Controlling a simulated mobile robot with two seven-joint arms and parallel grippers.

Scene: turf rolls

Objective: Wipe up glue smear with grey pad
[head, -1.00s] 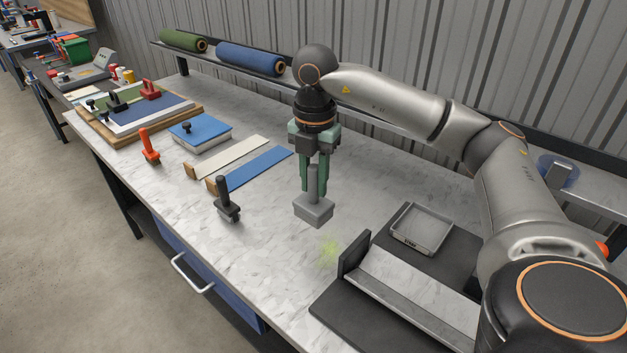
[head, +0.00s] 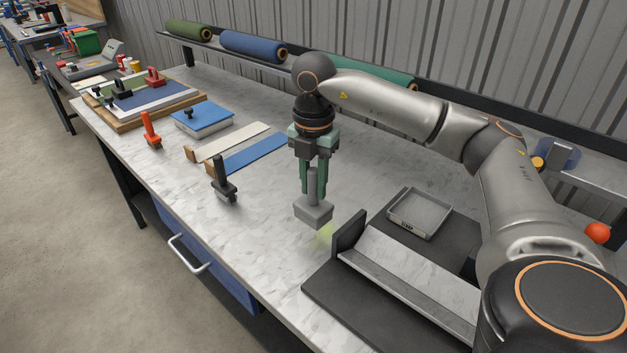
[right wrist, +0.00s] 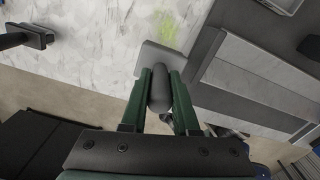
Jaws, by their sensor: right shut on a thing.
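The grey pad (head: 314,211) is a grey block with an upright handle. My right gripper (head: 313,190) is shut on that handle and holds the pad upright near the bench top. In the right wrist view the fingers (right wrist: 160,100) close around the rounded handle, with the pad (right wrist: 160,57) beyond them. The glue smear (head: 325,233) is a faint yellow-green patch on the bench, just in front of the pad and partly hidden by it. The smear also shows in the right wrist view (right wrist: 172,32). I cannot tell whether the pad touches the bench. My left gripper is not in view.
A black fixture with a grey angled channel (head: 410,270) lies right of the smear, its upright end plate (head: 348,233) close by. A shallow grey tray (head: 419,213) sits behind it. A black-handled tool (head: 222,185) stands left; bare bench lies between.

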